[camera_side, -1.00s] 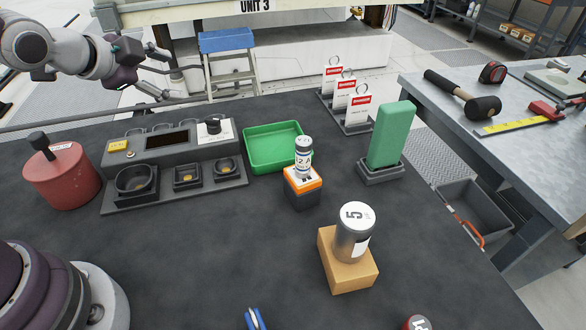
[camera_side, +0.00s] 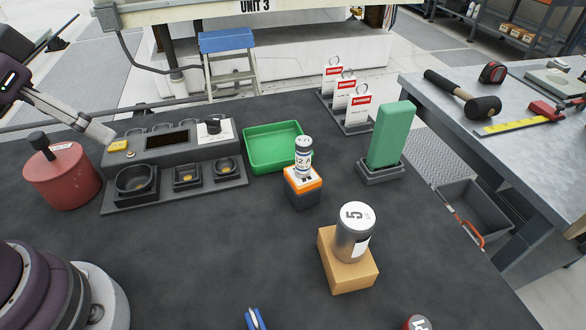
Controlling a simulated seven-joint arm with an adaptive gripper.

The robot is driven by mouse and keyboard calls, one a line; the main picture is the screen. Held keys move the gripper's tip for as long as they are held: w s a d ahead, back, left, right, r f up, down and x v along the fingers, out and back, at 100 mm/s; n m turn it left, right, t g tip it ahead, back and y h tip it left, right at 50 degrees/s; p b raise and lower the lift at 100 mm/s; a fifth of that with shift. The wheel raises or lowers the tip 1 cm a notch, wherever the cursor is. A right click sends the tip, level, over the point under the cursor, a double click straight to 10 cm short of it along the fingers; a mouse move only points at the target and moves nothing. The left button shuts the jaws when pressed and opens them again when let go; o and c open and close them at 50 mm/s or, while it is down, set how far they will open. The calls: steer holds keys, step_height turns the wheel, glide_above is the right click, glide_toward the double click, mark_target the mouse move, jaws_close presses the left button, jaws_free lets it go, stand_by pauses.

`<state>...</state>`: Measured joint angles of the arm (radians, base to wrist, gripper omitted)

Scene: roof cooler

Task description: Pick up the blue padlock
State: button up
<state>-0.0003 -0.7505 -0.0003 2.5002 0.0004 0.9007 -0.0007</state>
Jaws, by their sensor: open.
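A small blue object with a pale strip (camera_side: 254,319) is cut off by the bottom edge of the view. It may be the blue padlock, but too little of it shows to be sure. My gripper (camera_side: 104,132) is at the upper left, above the red canister and the left end of the grey station. It points down to the right and appears empty. It is seen nearly edge-on, so the gap between its fingers is hard to make out. It is far from the blue object.
A red canister (camera_side: 62,178) and a grey station (camera_side: 175,160) stand at the left. A green tray (camera_side: 252,160), an orange-and-black block (camera_side: 303,192), a grey cylinder on a cardboard box (camera_side: 348,275), a green upright block (camera_side: 391,136) and a tag stand (camera_side: 350,126) occupy the table.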

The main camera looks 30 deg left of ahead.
stand_by(0.6)
steer(key=n+g, duration=0.6)
steer(key=n, duration=0.5)
glide_above(257, 326)
steer(key=a, duration=0.2)
steer(key=f, duration=0.6)
steer(key=w+f, duration=0.1)
steer(key=f, duration=0.2)
steer(key=shift+d, duration=0.2)
steer(key=f, duration=1)
steer(key=shift+s+d, duration=0.2)
steer(key=shift+d, duration=0.15)
steer(key=shift+f, duration=0.4)
steer(key=shift+c, duration=0.5)
jaws_close()
